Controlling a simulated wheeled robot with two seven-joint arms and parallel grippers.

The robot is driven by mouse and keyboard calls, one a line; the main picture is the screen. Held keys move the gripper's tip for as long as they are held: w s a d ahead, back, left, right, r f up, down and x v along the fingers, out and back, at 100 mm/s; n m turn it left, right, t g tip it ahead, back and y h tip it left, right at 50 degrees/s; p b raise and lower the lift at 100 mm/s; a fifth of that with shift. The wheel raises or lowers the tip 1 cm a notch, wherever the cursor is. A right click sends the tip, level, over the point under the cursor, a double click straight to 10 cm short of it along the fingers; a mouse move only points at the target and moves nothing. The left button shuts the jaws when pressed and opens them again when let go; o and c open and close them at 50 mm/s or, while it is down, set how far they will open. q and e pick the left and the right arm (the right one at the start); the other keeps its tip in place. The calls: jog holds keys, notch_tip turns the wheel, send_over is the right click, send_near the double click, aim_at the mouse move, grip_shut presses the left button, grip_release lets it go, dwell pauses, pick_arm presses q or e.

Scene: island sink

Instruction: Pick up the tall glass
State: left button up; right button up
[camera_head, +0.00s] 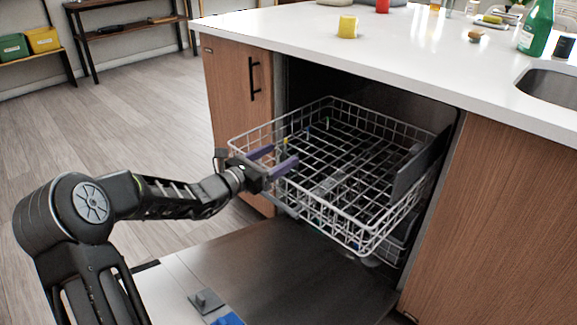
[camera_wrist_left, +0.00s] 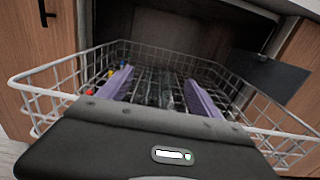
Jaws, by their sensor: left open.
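My left gripper (camera_head: 280,158) is open, with its two purple fingers over the near left rim of the pulled-out dishwasher rack (camera_head: 367,236). In the left wrist view the fingers (camera_wrist_left: 158,76) point into the rack, apart from each other. A faint, clear upright shape (camera_wrist_left: 166,92) shows between them there, and it may be the tall glass. Its outline is too dim to be sure, and I cannot tell how far it is from the fingers. In the head view I cannot make out a tall glass clearly. My right gripper is not in view.
The dishwasher door (camera_head: 270,275) is folded down below the rack. A dark flat panel (camera_head: 415,165) stands at the rack's right side. The white countertop (camera_head: 290,30) above holds a yellow cup (camera_head: 348,26) and a green bottle (camera_head: 536,28). Wooden floor is open at left.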

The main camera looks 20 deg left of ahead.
pick_arm(q)
jog(key=b+x, duration=0.1)
jog(key=x, duration=0.3)
jog(key=shift+w+d+f, duration=0.1)
jog(key=shift+w, duration=0.05)
dwell(0.4)
grip_shut()
dwell(0.6)
